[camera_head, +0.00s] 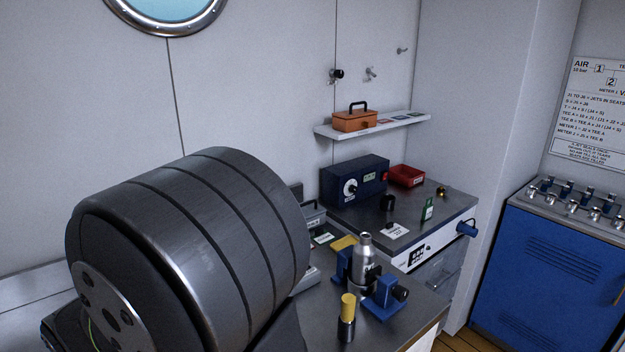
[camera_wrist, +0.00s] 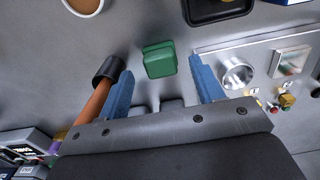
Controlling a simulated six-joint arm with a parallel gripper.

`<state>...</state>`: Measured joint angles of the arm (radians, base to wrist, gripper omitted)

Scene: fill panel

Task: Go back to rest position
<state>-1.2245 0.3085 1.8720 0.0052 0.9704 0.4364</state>
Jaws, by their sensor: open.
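My gripper (camera_wrist: 160,68) shows in the wrist view with its two blue fingers spread wide and nothing held between them. A green block (camera_wrist: 159,59) lies on the grey surface beyond the gap between the fingertips. A brown-handled tool with a black end (camera_wrist: 108,70) lies beside the left finger; I cannot tell whether they touch. In the head view my dark ribbed arm link fills the lower left, and my gripper cannot be made out there.
A silver bottle (camera_head: 364,257) stands among blue clamps on the bench, behind a yellow-topped cylinder (camera_head: 347,310). A blue cabinet (camera_head: 548,285) stands right.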

